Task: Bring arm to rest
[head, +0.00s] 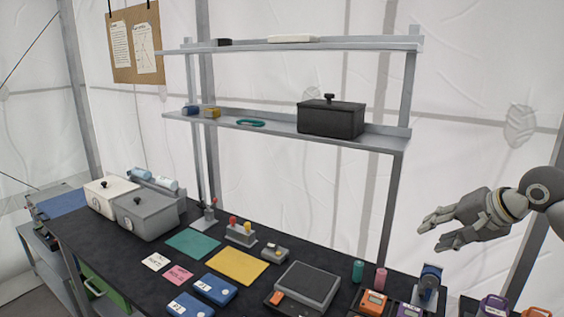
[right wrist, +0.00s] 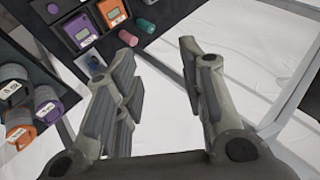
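My right gripper (head: 432,232) is in the air at the right of the head view, right of the shelf rack and above the right end of the dark table (head: 130,236). Its fingers are apart with nothing between them. The right wrist view also shows the open, empty fingers (right wrist: 158,75), with white tent wall and floor-like pale surface beyond them. My left gripper is in neither view.
A two-level shelf (head: 240,121) holds a black lidded box (head: 331,119). The table carries grey and white lidded boxes (head: 146,214), coloured mats, blue devices (head: 215,289), a scale (head: 307,285), an orange device (head: 373,302) and small cylinders (head: 380,278). Air around the right gripper is clear.

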